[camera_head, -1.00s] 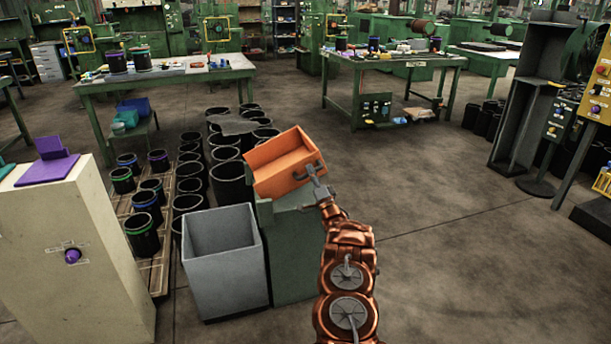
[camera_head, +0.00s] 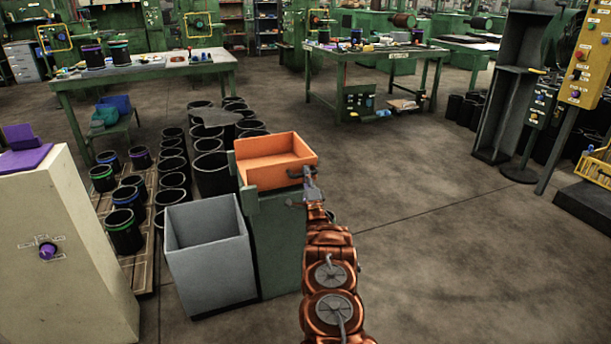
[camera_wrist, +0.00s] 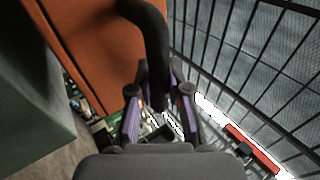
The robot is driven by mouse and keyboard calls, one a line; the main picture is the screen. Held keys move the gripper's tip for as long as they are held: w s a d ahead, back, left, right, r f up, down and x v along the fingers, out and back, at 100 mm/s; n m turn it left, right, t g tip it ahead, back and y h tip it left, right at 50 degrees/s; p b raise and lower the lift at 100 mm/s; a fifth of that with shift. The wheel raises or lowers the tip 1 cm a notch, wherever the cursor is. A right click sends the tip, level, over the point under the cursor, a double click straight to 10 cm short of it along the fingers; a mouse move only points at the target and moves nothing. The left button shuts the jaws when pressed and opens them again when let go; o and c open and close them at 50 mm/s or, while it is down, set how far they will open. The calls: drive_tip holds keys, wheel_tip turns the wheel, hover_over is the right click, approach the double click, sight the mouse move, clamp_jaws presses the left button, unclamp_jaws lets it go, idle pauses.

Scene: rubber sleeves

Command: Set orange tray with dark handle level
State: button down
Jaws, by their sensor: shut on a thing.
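The orange tray (camera_head: 272,147) is at the top of the dark green cabinet (camera_head: 277,235) in the head view and looks close to level. Its open inside faces up and toward me. Whether its underside rests fully on the cabinet is hidden. Its dark handle (camera_wrist: 150,25) curves down between my fingers in the wrist view, beside the tray's orange wall (camera_wrist: 85,45). My gripper (camera_head: 308,178) is at the tray's right side, shut on the handle. It also shows in the wrist view (camera_wrist: 159,92), with purple-sided fingers on either side of the handle.
A grey open bin (camera_head: 208,255) stands against the cabinet's left side. Several black buckets (camera_head: 211,172) stand behind and to the left. A beige cabinet (camera_head: 75,260) with a purple knob is at far left.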

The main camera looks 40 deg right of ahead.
drive_tip(key=shift+d+f, duration=0.1)
drive_tip(key=shift+f, duration=0.05)
drive_tip(key=c, duration=1.1)
unclamp_jaws()
drive_tip(key=shift+f, duration=0.1)
drive_tip(key=v, duration=1.2)
